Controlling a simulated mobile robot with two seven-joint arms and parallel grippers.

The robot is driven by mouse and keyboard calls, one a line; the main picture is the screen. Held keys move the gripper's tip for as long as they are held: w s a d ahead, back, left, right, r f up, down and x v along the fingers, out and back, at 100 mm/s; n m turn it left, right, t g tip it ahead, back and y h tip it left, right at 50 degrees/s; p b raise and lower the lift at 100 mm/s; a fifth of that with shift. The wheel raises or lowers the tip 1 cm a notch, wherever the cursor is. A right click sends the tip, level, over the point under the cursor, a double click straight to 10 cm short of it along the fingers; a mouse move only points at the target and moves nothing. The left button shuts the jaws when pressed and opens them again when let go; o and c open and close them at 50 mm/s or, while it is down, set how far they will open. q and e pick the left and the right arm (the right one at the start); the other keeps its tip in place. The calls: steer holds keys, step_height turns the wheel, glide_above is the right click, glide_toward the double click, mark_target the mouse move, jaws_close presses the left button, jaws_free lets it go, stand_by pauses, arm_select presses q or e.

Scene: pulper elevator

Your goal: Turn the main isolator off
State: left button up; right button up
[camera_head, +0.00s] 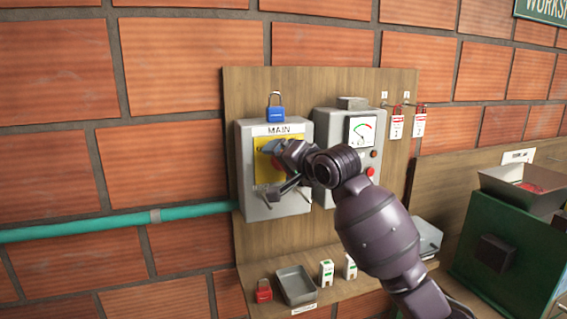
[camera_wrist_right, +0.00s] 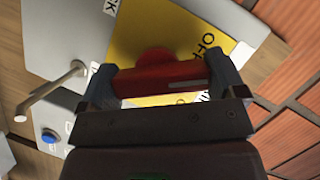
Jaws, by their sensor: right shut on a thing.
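The main isolator is a grey box (camera_head: 246,185) labelled MAIN on a wooden wall board, with a yellow plate (camera_head: 262,168) on its front. My right gripper (camera_head: 277,165) is at this plate and hides much of it. In the right wrist view, the red isolator handle (camera_wrist_right: 160,80) lies across between the two fingers of my right gripper (camera_wrist_right: 162,78), which is shut on it. The yellow plate shows behind with the word OFF (camera_wrist_right: 208,44) near the right finger. In the head view the handle is hidden by the gripper. My left gripper is not in view.
A blue padlock (camera_head: 276,110) sits on top of the isolator box. A grey meter box (camera_head: 335,125) stands close on the right, partly behind my arm. Red-and-white tags (camera_head: 397,124) hang further right. A shelf below holds a red padlock (camera_head: 264,291) and a grey tray (camera_head: 296,285).

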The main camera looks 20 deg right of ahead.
steer(key=n+h, duration=0.2)
steer(key=n, duration=0.2)
steer(key=shift+a+g+h, duration=0.1)
steer(key=shift+g+h, duration=0.2)
steer(key=shift+g, duration=0.1)
steer(key=n+h, duration=0.2)
steer(key=n, duration=0.1)
steer(key=shift+f, duration=0.15)
steer(key=shift+n+h, duration=0.3)
steer(key=shift+n, duration=0.1)
steer(key=o, duration=0.6)
steer(key=shift+o, duration=0.2)
steer(key=shift+s, duration=0.15)
steer(key=b+v, duration=0.1)
steer(key=v, duration=0.9)
steer(key=shift+s+b, duration=0.2)
steer(key=shift+b, duration=0.15)
